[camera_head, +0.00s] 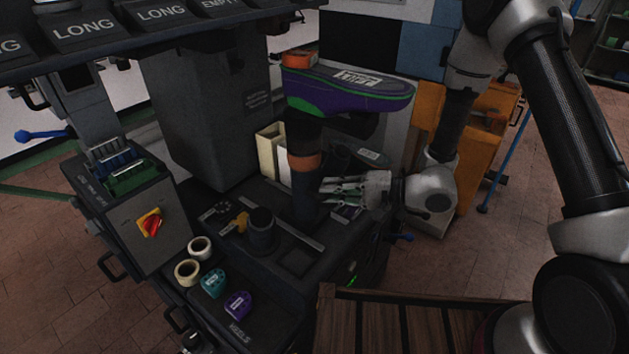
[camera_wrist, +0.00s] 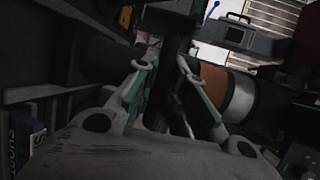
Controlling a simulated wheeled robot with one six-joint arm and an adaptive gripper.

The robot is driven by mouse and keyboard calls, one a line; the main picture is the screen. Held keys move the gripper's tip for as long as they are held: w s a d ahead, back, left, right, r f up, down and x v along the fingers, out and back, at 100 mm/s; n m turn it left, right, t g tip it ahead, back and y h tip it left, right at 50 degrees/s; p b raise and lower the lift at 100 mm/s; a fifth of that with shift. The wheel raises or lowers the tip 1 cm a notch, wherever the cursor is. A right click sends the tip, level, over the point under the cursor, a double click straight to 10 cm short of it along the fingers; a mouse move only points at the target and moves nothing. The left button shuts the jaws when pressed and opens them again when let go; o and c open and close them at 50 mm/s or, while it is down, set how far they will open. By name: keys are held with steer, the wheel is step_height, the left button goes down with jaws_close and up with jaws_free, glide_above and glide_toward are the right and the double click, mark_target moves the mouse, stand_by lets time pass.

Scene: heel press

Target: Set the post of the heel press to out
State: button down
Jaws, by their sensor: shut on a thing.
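The heel press post (camera_head: 305,190) is a dark upright column with an orange band, under a purple and green shoe (camera_head: 345,92) with a white label. My gripper (camera_head: 325,190) reaches in from the right, its fingers at the post below the orange band. In the wrist view the orange-banded post (camera_wrist: 213,82) lies across the picture behind the fingers. My gripper's fingertips (camera_wrist: 165,62) are shut on a dark part at the post. The exact contact is in shadow, and the fingers hide part of it.
A short dark cylinder (camera_head: 262,230) stands on the press bed left of the post. Rolls of tape (camera_head: 188,271) and teal (camera_head: 213,283) and purple (camera_head: 238,304) pieces lie at the front left. A control box with a red knob (camera_head: 151,224) stands left. A slatted wooden surface (camera_head: 425,325) is in front.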

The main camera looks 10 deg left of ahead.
steer(key=shift+s+d, duration=0.45)
steer(key=shift+d, duration=0.35)
steer(key=shift+s+d, duration=0.5)
steer(key=shift+d, duration=0.3)
steer(key=shift+s+d, duration=0.45)
steer(key=shift+d, duration=0.35)
steer(key=c, duration=1.5)
jaws_free()
steer(key=shift+d, duration=0.1)
steer(key=shift+o, duration=0.2)
steer(key=v, duration=1.2)
